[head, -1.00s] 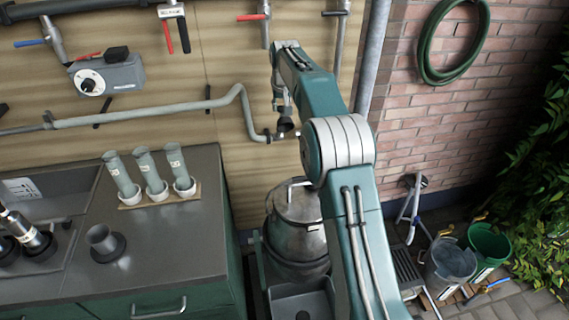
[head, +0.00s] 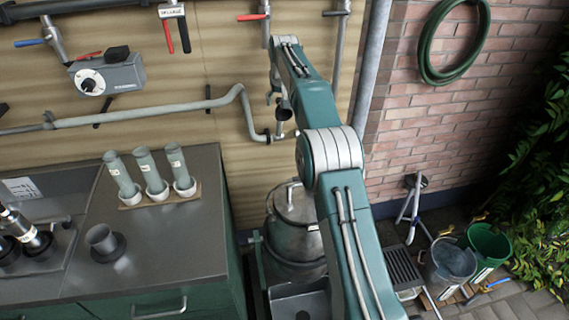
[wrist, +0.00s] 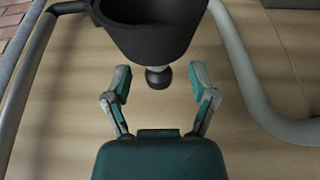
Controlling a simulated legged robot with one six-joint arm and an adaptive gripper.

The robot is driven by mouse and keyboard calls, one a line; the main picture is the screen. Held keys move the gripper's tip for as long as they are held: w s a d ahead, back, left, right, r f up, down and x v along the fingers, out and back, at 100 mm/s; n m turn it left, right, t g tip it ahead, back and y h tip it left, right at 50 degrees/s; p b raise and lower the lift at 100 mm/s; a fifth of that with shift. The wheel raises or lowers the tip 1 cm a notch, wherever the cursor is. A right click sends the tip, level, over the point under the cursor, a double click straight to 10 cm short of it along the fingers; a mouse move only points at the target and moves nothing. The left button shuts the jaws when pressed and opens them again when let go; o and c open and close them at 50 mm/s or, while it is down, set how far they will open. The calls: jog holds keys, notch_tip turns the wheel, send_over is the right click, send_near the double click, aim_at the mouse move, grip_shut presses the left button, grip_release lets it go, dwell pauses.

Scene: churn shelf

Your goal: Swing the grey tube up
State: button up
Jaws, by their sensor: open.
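A grey tube (head: 150,112) runs along the wood-toned wall in the head view, rises in a bend, then drops to a dark-ringed lower end. A dark cup (head: 284,111) shows just above that end; how the two join is unclear. In the wrist view, a large dark cup (wrist: 155,30) fills the top, with a round knob (wrist: 158,78) under it. My gripper (wrist: 159,83) is open, its fingers on either side of the knob in the picture; depth and contact are unclear. The bent tube also passes on the right there (wrist: 243,70). In the head view, my forearm partly hides the gripper.
A metal churn (head: 293,220) stands below the tube end. A counter (head: 165,250) with several grey cylinders is at left. A thick vertical pipe (head: 372,60) rises beside my arm. Red-handled taps (head: 252,17) hang above. Buckets (head: 488,243) stand on the floor at right.

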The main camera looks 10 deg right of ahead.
jog(key=shift+v, duration=3.55)
